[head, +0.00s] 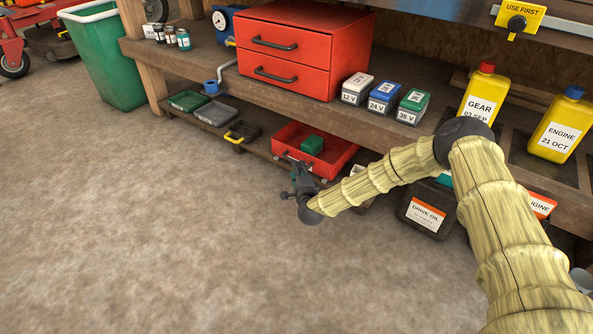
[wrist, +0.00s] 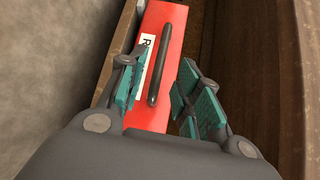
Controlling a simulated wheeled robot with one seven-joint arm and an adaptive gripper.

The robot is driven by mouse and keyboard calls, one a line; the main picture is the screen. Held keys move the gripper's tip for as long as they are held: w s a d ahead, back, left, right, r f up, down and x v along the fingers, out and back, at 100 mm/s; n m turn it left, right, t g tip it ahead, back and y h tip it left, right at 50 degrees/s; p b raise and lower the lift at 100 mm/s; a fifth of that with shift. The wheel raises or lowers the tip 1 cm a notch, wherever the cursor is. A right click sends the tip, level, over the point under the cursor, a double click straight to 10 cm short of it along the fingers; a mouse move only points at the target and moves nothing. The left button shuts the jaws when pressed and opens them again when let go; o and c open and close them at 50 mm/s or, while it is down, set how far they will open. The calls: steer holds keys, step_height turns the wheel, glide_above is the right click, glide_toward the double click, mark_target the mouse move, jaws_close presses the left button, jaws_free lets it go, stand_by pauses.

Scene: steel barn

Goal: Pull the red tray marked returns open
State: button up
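The red tray (head: 345,153) sits on the low shelf under the bench, with a small green box (head: 311,145) in it. In the wrist view the tray's red front (wrist: 170,35) carries a white label, partly hidden, with the letter R showing. A dark bar handle (wrist: 159,63) stands on that front. My gripper (head: 300,180) is in front of the tray. In the wrist view my gripper (wrist: 160,88) is open, its teal-padded fingers on either side of the handle, with gaps between pads and handle.
A red two-drawer chest (head: 290,48) stands on the bench. Left of the tray on the low shelf are a black case with a yellow handle (head: 241,132) and shallow bins (head: 215,113). The floor in front is clear.

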steer(key=shift+b+x, duration=0.85)
steer(key=shift+x, duration=1.15)
jaws_close()
